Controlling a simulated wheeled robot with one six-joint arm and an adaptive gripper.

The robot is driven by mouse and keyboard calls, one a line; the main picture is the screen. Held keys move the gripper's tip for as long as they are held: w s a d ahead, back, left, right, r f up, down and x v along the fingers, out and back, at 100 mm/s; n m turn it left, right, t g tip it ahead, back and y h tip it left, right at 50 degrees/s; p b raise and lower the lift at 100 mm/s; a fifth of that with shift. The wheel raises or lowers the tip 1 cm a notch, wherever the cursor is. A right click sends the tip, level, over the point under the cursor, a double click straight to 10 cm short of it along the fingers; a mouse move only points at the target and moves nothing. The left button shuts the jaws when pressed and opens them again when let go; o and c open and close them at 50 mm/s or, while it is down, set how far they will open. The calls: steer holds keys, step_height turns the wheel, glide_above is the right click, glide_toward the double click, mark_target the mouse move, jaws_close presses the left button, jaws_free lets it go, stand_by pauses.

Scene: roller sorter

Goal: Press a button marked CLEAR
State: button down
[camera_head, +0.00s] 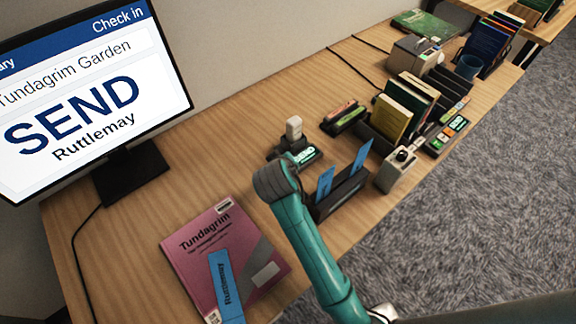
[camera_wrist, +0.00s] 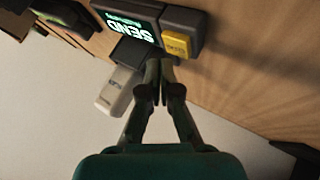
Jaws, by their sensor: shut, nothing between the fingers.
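A small device stands on the desk past the end of my arm, its lit display (camera_head: 304,156) reading SEND. In the wrist view this display (camera_wrist: 128,27) appears upside down. Beside it is a yellow button (camera_wrist: 178,46) with small lettering too blurred to read; I cannot tell whether it says CLEAR. My gripper (camera_wrist: 159,64) is shut and empty, its fingertips close to the device's near edge, just below the yellow button in the picture. I cannot tell whether they touch. In the head view my arm hides the fingertips and part of the device.
A pale upright block (camera_head: 293,128) stands behind the device. A dark holder (camera_head: 343,193) with blue slips and a grey box with a knob (camera_head: 397,170) are to the right. A pink Tundagrim book (camera_head: 205,245) lies in front. A monitor (camera_head: 82,85) reading SEND, Ruttlemay stands left.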

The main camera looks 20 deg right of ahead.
steer(key=shift+f, duration=0.15)
stand_by(0.7)
steer(key=shift+f, duration=0.25)
steer(key=shift+s+f, duration=0.25)
steer(key=shift+f, duration=0.6)
stand_by(0.9)
steer(key=shift+r, duration=0.2)
stand_by(0.7)
steer(key=shift+w+r, duration=0.15)
steer(key=shift+r, duration=2.6)
